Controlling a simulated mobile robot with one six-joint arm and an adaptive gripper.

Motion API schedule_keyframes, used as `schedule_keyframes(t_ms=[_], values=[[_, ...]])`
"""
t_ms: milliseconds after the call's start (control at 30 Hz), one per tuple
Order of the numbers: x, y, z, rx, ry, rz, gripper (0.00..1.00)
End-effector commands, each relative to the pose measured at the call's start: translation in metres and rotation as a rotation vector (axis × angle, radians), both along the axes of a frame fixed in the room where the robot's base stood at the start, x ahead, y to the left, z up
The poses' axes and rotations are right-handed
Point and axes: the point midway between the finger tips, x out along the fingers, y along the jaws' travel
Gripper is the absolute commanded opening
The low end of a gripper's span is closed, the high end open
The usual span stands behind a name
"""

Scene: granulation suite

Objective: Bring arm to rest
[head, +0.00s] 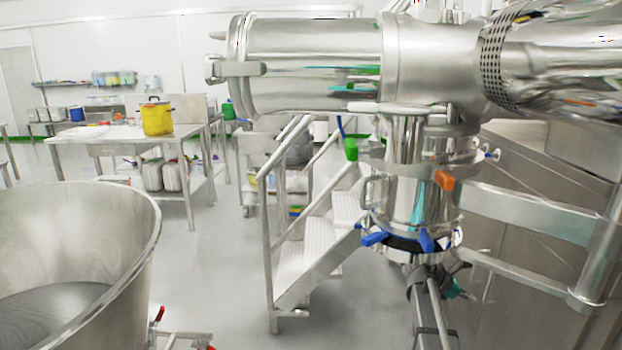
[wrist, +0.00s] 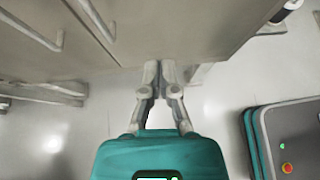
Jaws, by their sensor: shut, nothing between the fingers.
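My gripper (wrist: 160,70) shows in the wrist view, with its teal body at the bottom edge and its two grey fingers pointing up the picture. The fingertips are together and hold nothing. Beyond and above them is the flat underside or side of a metal panel (wrist: 200,30); I cannot tell whether the tips touch it. In the head view a grey arm link of mine with a teal part stands at the bottom, below the steel vessel outlet (head: 415,195). The fingers cannot be made out there.
A large steel bowl (head: 130,262) fills the lower left. Metal steps with handrails (head: 318,245) stand in the middle. A steel table (head: 75,139) bears a yellow bucket (head: 157,118). Rails (head: 530,212) and steel cabinets close off the right. Open floor (head: 205,270) lies between bowl and steps.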

Motion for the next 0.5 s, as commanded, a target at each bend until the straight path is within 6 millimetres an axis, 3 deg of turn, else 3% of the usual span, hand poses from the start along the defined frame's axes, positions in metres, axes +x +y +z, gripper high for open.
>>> schedule_keyframes(t_ms=[500], values=[[-0.015,0.031,-0.018,0.103,-0.171,-0.078,0.0]])
